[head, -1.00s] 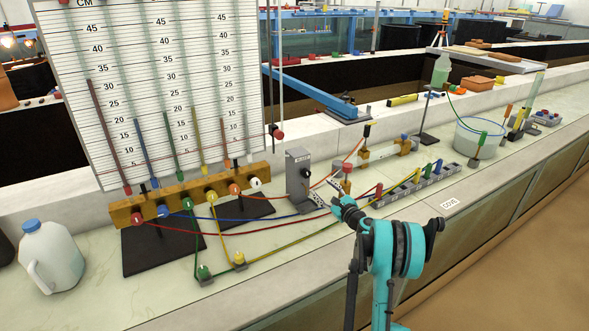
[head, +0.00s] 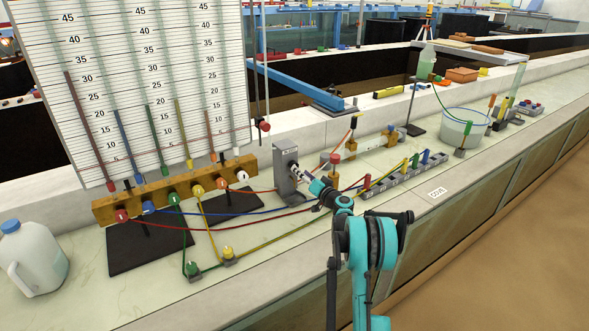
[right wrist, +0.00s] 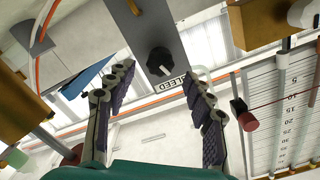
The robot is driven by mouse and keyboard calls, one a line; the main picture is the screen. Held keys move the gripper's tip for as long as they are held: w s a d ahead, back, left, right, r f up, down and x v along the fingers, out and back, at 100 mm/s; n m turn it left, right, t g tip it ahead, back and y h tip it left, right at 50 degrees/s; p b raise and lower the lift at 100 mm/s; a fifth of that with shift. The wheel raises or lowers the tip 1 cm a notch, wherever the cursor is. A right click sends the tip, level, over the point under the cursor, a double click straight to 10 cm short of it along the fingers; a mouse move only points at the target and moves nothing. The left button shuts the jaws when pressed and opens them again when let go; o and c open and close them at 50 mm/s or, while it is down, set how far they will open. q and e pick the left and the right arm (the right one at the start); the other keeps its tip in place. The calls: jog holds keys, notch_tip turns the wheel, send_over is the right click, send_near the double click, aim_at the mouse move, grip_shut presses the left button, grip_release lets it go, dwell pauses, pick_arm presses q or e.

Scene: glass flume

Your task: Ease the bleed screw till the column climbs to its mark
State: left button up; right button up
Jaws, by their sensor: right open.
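The bleed screw is a black knob on a grey upright bracket (head: 284,178). In the right wrist view the knob (right wrist: 160,61) sits above a "BLEED" label (right wrist: 173,85). My right gripper (head: 300,175) is open at the bracket's face, and the knob is partly hidden there. In the wrist view its fingers (right wrist: 157,76) stand either side of the knob, not visibly touching it. The gauge board (head: 140,50) carries several coloured columns; the red column (head: 88,120) is tallest. A red clip (head: 264,126) on a rod has a thin red line across the board. My left gripper is not in view.
A brass manifold (head: 105,212) with coloured knobs stands below the board. Coloured tubes cross the bench beside the bracket. A jug (head: 32,262) stands at left. A grey valve block (head: 405,175) and a bucket (head: 462,130) stand to the right.

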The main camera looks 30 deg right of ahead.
jog(key=w+b, duration=0.1)
jog(key=w, duration=0.5)
jog(key=shift+b, duration=0.3)
jog(key=c, duration=1.2)
